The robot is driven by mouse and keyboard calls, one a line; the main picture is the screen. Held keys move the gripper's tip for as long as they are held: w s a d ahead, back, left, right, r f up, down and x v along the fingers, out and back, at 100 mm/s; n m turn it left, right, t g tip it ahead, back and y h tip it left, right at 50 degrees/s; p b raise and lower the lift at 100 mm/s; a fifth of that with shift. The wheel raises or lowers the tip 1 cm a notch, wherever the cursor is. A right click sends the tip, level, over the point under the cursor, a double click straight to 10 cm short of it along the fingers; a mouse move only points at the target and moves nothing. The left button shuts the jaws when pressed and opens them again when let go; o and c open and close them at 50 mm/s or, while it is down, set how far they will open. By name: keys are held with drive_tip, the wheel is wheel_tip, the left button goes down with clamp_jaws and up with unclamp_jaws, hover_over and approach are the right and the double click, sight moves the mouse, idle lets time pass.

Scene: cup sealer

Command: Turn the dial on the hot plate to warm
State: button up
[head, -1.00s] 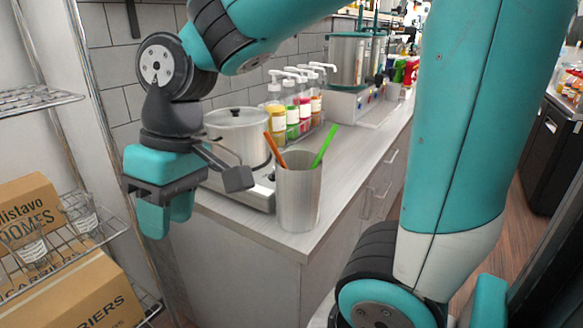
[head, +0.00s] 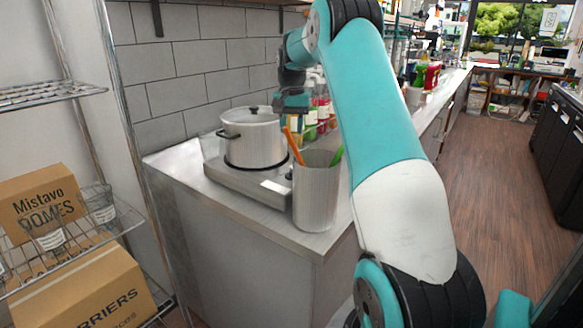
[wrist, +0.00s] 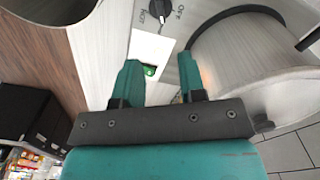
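The hot plate (head: 235,183) sits on the counter with a lidded steel pot (head: 255,140) on it. In the wrist view its black dial (wrist: 160,9) shows at the top edge, partly cut off, with OFF lettering and another marking beside it. I cannot tell where the dial points. The dial is not clear in the head view. My gripper (head: 292,100) is above and behind the pot's right side in the head view. In the wrist view my gripper (wrist: 159,80) has its two fingers apart with nothing held between them, and the dial lies beyond the fingertips.
A steel cup (head: 315,198) with orange and green sticks stands at the counter's near corner, right beside the hot plate. Pump bottles (head: 322,108) stand behind. A wire shelf with boxes (head: 45,205) and glasses is at left. The floor (head: 500,160) at right is clear.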

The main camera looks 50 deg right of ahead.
sight(291, 170)
wheel_tip(291, 170, down, 13)
drive_tip(key=shift+f+p, duration=0.1)
drive_tip(key=shift+p, duration=1.05)
